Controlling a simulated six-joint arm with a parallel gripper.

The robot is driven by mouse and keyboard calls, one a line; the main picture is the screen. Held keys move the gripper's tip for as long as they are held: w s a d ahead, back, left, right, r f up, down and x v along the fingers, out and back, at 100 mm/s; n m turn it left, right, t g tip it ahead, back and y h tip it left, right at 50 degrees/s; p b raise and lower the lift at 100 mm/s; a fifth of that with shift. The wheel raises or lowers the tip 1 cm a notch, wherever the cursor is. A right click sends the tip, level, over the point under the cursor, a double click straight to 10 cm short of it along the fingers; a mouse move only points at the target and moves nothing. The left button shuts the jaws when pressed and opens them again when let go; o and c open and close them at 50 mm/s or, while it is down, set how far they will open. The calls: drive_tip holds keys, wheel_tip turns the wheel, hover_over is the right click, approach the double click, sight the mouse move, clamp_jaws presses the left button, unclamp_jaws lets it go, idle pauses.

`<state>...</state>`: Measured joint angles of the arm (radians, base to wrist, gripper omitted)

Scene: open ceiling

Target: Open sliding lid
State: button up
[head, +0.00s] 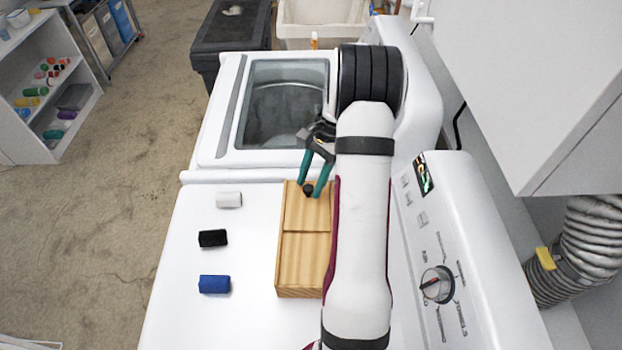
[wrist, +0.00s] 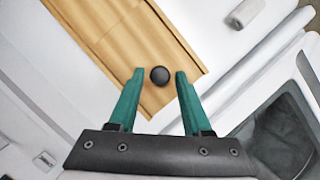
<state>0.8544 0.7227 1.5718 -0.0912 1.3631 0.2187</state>
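A light wooden box (head: 300,268) with a sliding lid (head: 296,211) lies on the white dryer top. A seam crosses the box near its middle in the head view. A round black knob (head: 308,190) sits on the lid near its far end; it also shows in the wrist view (wrist: 160,76). My gripper (head: 314,191) has green fingers. It is open, with its fingertips on either side of the knob in the head view. In the wrist view a gap shows between each finger and the knob. My arm hides the right edge of the box.
White (head: 229,200), black (head: 212,238) and blue (head: 214,284) small blocks lie left of the box, with clear surface between. A control panel with a dial (head: 437,284) rises at the right. A glass-lidded washer (head: 284,105) stands behind. A wall cabinet (head: 530,80) overhangs at upper right.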

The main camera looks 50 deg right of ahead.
clamp_jaws()
idle(1.2)
